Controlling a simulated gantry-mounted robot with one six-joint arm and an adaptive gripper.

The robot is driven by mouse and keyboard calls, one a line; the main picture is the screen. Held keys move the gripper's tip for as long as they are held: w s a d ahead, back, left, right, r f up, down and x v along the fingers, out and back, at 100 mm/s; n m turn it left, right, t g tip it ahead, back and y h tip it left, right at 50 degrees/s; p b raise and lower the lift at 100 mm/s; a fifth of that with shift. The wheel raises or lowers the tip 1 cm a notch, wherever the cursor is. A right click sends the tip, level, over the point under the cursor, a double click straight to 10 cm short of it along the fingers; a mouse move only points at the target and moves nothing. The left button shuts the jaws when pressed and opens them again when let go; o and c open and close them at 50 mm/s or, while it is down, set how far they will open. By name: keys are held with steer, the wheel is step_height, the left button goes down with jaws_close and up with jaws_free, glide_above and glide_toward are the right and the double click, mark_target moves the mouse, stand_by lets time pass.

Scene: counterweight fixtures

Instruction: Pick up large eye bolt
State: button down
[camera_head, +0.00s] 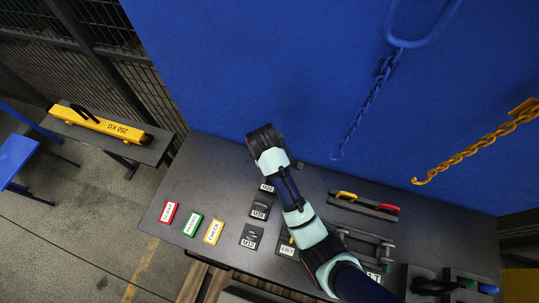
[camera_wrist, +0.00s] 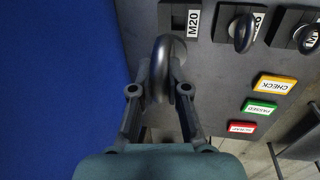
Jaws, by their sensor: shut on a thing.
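The large eye bolt (camera_wrist: 165,62) is a dark metal ring in the wrist view, held between the fingers of my gripper (camera_wrist: 168,85). My gripper is shut on it. The M20 block (camera_wrist: 179,20) is just beyond it and shows an empty dark slot. In the head view my gripper (camera_head: 264,142) is at the back edge of the table, behind the M20 block (camera_head: 267,187). The bolt cannot be made out there, and its shank is hidden in the wrist view.
The M16 block (camera_wrist: 243,27) and M12 block (camera_wrist: 298,30) hold smaller eye bolts. Red (camera_head: 170,212), green (camera_head: 192,224) and yellow (camera_head: 213,232) label plates lie at the table's left. A blue wall (camera_head: 260,70) rises behind. A blue chain (camera_head: 365,105) and yellow chain (camera_head: 480,143) hang at right.

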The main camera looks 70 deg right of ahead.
step_height(320, 180, up, 9)
steer(key=p, duration=0.3)
steer(key=shift+f+p, duration=0.1)
steer(key=shift+p, duration=0.3)
